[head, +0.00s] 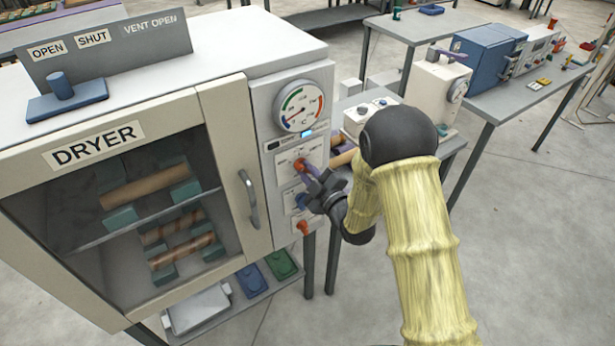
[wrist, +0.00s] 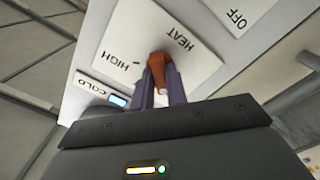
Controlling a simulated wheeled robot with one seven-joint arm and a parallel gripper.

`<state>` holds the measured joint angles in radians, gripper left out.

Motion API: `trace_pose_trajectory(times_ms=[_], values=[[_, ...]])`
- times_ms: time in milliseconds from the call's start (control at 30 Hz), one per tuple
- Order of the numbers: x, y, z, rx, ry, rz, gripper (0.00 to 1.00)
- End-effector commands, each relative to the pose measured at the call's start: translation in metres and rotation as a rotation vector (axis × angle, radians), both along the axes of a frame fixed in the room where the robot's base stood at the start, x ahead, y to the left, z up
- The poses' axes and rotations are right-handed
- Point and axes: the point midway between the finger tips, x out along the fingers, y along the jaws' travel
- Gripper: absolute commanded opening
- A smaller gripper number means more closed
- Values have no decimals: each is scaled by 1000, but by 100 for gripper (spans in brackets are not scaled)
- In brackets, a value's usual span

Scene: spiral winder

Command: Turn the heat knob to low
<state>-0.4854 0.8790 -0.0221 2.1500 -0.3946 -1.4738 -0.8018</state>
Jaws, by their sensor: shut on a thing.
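The heat knob (head: 299,164) is orange-red and sits on a white plate (wrist: 140,30) on the dryer's control panel. In the wrist view the knob (wrist: 175,72) is between the two fingers of my gripper (wrist: 165,88), which is shut on it. The plate reads HEAT and HIGH there; I see no LOW mark. I cannot tell exactly which mark the knob points to. In the head view my gripper (head: 308,174) reaches the knob from the lower right, and its fingers partly cover the plate.
A round dial gauge (head: 299,106) is above the knob. Another orange-red knob (head: 303,227) sits lower on the panel. The dryer door handle (head: 248,199) sticks out to the left. A grey table (head: 500,110) with machines stands at the back right.

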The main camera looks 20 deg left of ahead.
Motion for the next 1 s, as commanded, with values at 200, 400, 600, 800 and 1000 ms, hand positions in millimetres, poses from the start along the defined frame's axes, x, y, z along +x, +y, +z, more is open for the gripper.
trace_pose_trajectory(times_ms=[200,400,600,800,1000], values=[[1,-1,-6,117,135,-1,0],[1,-1,-6,241,280,-1,0],[1,-1,-5,360,422,-1,0],[1,-1,-4,461,542,-1,0],[1,-1,-2,525,619,-2,0]])
